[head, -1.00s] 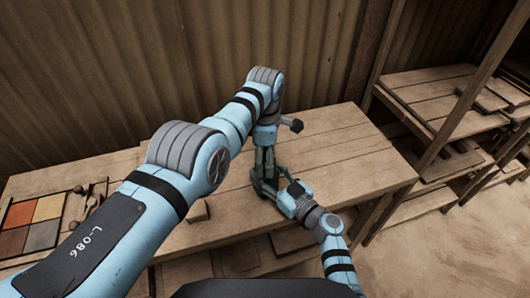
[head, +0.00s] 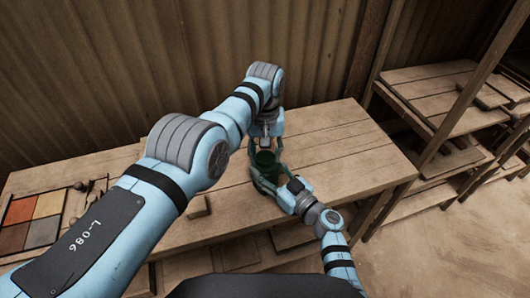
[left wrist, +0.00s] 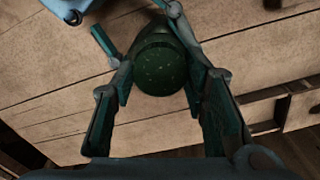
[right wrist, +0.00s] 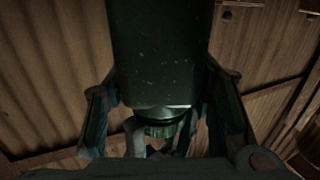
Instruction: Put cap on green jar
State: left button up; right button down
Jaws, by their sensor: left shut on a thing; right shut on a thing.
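The green jar (right wrist: 158,50) is a dark speckled cylinder. My right gripper (head: 273,180) is shut on it, with a finger on each side in the right wrist view. The cap (left wrist: 160,70) shows as a dark green round piece between the fingers of my left gripper (head: 266,148), which is shut on it from above. In the right wrist view, a pale ring and a narrower ribbed green part lie at the jar's end. Cap and jar are in line; the fingers hide much of the joint, and I cannot tell how tightly they are seated.
The wooden table (head: 345,150) is clear to the right of the grippers. A board of coloured tiles (head: 35,222) lies at the left, with small dark pieces beside it. A small wooden block (head: 198,207) lies near the front edge. Wooden shelves (head: 440,95) stand at the right.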

pick_arm(q)
jog(key=shift+s+f+m, duration=0.1)
jog(key=shift+s+m, duration=0.05)
jog(key=shift+m, duration=0.75)
jog(key=o, duration=1.3)
jog(key=shift+r, duration=0.2)
notch_tip(320, 180, up, 4)
jog(key=shift+r, duration=0.1)
